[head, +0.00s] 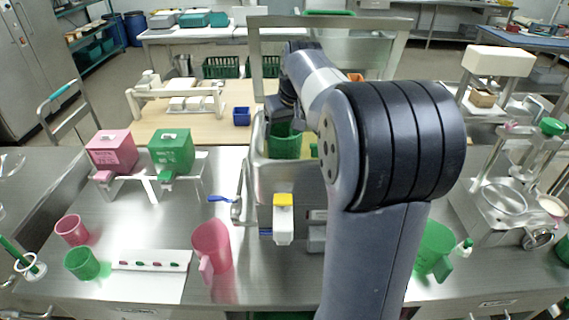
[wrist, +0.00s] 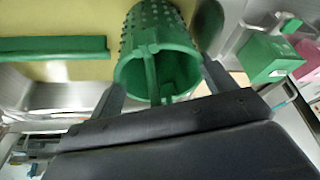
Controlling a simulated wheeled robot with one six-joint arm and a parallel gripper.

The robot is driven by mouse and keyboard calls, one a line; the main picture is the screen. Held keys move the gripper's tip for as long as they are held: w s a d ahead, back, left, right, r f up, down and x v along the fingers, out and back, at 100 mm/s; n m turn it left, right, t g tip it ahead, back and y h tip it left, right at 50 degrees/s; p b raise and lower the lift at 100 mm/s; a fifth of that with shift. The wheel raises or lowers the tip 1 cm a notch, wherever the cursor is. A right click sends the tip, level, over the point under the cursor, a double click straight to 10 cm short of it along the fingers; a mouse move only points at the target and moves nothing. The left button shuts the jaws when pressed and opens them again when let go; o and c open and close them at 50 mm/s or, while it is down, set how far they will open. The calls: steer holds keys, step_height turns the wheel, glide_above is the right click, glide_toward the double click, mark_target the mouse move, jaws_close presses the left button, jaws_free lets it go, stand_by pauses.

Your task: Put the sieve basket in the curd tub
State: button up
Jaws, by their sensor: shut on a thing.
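The sieve basket (wrist: 150,28) is a green cup dotted with small knobs or holes, its open mouth toward the wrist camera and a bar across it. My gripper (wrist: 165,90) is shut on it near the mouth, a finger on each side. In the head view the green basket (head: 284,146) hangs below my gripper (head: 283,122), over or within the upper part of a steel tub (head: 262,178), which looks like the curd tub. The tub's front wall and my arm hide the basket's bottom, so I cannot tell whether it touches anything.
A lever valve (head: 240,205) and a yellow-topped fitting (head: 283,215) are on the tub's front. A pink jug (head: 211,247) stands before it. Green (head: 171,150) and pink (head: 111,151) boxes stand left. A green bar (wrist: 52,49) lies beside the basket.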

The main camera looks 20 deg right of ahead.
mark_target(293, 139)
steer(key=shift+f, duration=3.55)
steer(key=o, duration=1)
steer(key=shift+f, duration=0.1)
steer(key=shift+s+r, duration=0.1)
steer(key=shift+r, duration=0.5)
steer(key=v, duration=1.1)
steer(key=shift+s, duration=0.15)
